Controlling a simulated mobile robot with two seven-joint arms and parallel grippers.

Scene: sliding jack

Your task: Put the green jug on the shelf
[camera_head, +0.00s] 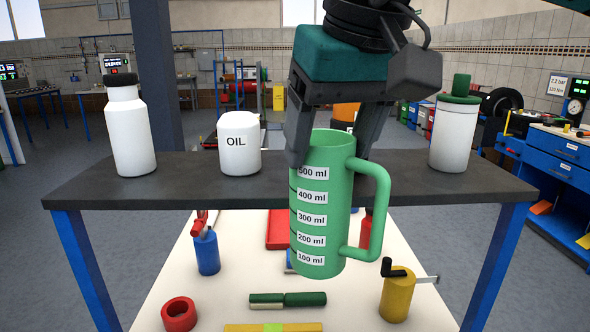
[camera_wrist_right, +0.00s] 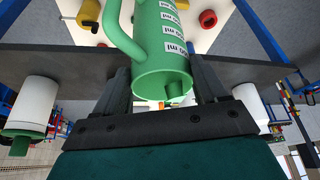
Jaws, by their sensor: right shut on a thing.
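The green jug (camera_head: 320,220) has white volume labels and a handle on its right side. My right gripper (camera_head: 330,150) is shut on the jug near its rim and holds it upright in front of the shelf. The jug also shows in the right wrist view (camera_wrist_right: 162,55), between the two fingers (camera_wrist_right: 165,85). The dark grey shelf (camera_head: 390,185) on blue legs is behind the jug, whose lower part hangs below the shelf's front edge in the picture. My left gripper is not in view.
On the shelf stand a white bottle with a black cap (camera_head: 130,130), a white OIL canister (camera_head: 239,145) and a white bottle with a green top (camera_head: 454,135). Bare shelf lies between them. Below, a pale table (camera_head: 225,290) holds a blue can (camera_head: 206,252) and a yellow can (camera_head: 397,295).

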